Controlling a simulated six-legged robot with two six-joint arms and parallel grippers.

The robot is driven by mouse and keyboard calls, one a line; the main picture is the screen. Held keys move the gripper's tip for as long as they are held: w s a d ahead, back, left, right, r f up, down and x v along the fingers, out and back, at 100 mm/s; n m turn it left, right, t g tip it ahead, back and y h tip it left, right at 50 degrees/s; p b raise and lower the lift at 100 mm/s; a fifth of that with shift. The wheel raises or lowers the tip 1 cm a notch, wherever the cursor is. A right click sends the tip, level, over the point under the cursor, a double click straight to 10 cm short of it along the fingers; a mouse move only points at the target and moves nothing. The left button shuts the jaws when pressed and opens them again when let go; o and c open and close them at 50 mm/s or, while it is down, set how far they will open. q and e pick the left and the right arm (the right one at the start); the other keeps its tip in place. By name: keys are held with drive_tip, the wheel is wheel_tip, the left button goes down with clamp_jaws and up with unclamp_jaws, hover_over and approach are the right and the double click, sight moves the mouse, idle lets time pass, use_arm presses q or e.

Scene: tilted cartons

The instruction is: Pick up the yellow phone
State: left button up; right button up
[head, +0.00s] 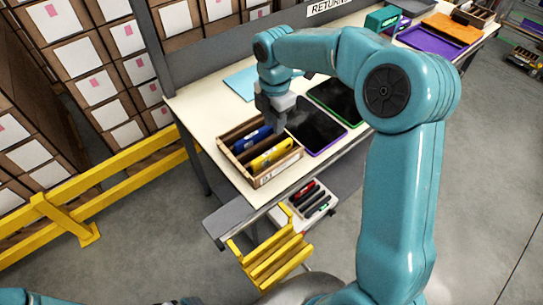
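The yellow phone (272,154) stands on edge in a small wooden carton (262,180) near the front edge of the table. A blue phone-like item (247,140) stands in the same carton, behind and to the left of the yellow one. My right gripper (274,122) points down over the carton's back right side, close above the phones. Its fingers are small and dark here, so I cannot tell whether they are open or touch anything. My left gripper is not in view.
Dark tablets, one purple-edged (316,128) and one green-edged (338,98), lie right of the carton. A light blue sheet (243,82) lies behind. A lower tray (306,203) holds several pens. Yellow rails (110,178) stand left, and a yellow rack (275,258) is in front.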

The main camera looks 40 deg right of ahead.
hover_over(273, 150)
drive_tip(key=f, duration=0.5)
drive_tip(key=shift+w+d+f, duration=0.15)
drive_tip(key=shift+d+f, duration=0.05)
drive_tip(key=shift+f, duration=0.15)
drive_tip(key=shift+s+a+f, duration=0.15)
drive_tip(key=shift+s+f, duration=0.1)
drive_tip(key=shift+s, duration=0.25)
drive_tip(key=f, duration=0.2)
drive_tip(key=w+f+p, duration=0.1)
drive_tip(key=f, duration=0.1)
drive_tip(key=shift+f, duration=0.2)
drive_tip(key=shift+s+a+f, duration=0.1)
drive_tip(key=shift+f, duration=0.2)
drive_tip(key=shift+s, duration=0.2)
drive_tip(key=shift+w+f, duration=0.1)
drive_tip(key=shift+w, duration=0.1)
clamp_jaws()
drive_tip(key=shift+s, duration=0.1)
